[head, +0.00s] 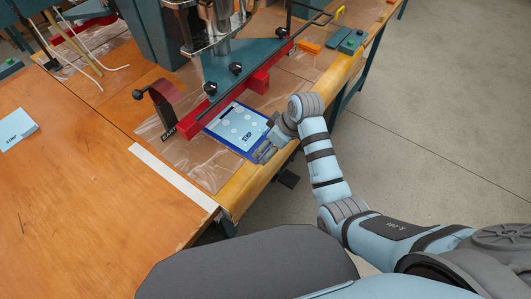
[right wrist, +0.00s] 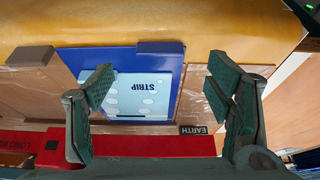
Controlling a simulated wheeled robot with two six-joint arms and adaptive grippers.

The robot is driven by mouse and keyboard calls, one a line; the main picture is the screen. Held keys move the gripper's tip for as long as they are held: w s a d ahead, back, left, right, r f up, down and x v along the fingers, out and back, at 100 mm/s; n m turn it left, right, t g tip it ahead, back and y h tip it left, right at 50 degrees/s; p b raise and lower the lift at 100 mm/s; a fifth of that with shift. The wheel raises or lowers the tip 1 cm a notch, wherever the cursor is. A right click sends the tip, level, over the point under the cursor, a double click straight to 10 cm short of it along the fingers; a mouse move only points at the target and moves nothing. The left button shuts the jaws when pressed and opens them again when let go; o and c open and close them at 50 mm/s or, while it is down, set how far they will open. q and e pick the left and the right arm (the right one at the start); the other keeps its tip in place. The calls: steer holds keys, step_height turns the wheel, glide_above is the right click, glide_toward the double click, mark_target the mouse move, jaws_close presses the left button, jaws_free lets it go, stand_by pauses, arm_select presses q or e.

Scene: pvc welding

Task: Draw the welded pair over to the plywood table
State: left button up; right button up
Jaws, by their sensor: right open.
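A light blue sheet (head: 238,127) printed STRIP, with pale oval spots, lies on a blue tray (head: 262,147) on the press bench. I take it for the welded pair; its layers cannot be told apart. My right gripper (head: 264,152) is at the tray's near right edge. In the right wrist view my gripper (right wrist: 160,85) is open, its fingers apart with the sheet (right wrist: 135,88) and the blue tray (right wrist: 172,58) showing between and beyond them. Contact cannot be told. The plywood table (head: 70,190) is at the left. My left gripper is out of view.
A red bar (head: 196,125) and the teal press arm (head: 240,68) stand just behind the tray. A pale strip (head: 172,176) marks the plywood table's edge. Another light blue STRIP piece (head: 17,128) lies on that table. Most of its near surface is clear.

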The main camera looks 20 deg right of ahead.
mark_target(264, 153)
steer(key=b+x, duration=0.1)
steer(key=x, duration=0.4)
steer(key=shift+w+a+f, duration=0.1)
steer(key=shift+f, duration=0.15)
steer(key=c, duration=1.3)
